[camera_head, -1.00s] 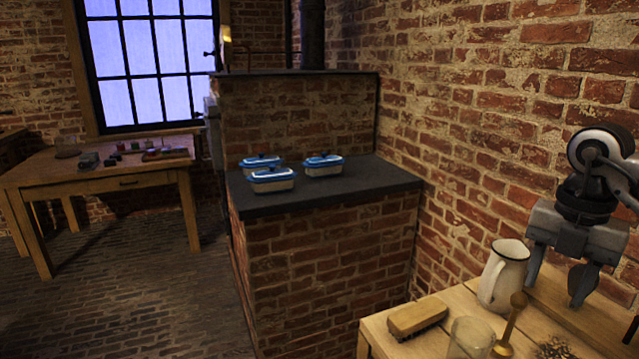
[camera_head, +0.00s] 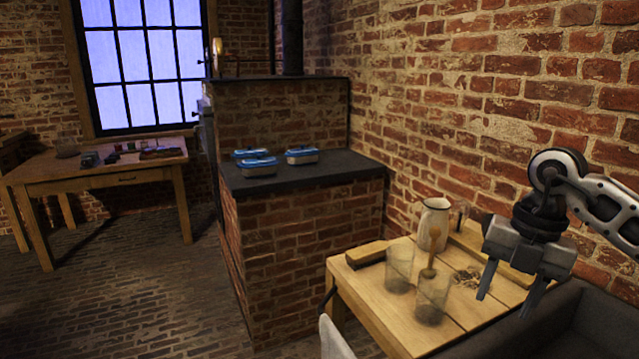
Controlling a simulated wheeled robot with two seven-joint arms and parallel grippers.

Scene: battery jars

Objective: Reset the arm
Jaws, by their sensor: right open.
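My right gripper (camera_head: 509,296) hangs at the right of the head view, fingers pointing down and spread apart, with nothing between them. It is in front of the right part of a small wooden table (camera_head: 387,316), and in the picture it overlaps that table's right edge. My right arm comes in from the right edge. My left gripper is not in view. On the small table stand a white pitcher (camera_head: 434,221), a glass jar (camera_head: 398,270), another glass jar (camera_head: 431,300) and a brush (camera_head: 366,254). A wooden-handled tool stands between the jars and the pitcher.
A brick stove (camera_head: 300,225) with several blue-lidded dishes (camera_head: 259,167) on its dark top stands in the middle. A wooden table (camera_head: 100,181) with small items is at the left, under the window. A dark grey sofa-like seat (camera_head: 590,318) is at lower right. Brick floor at left is clear.

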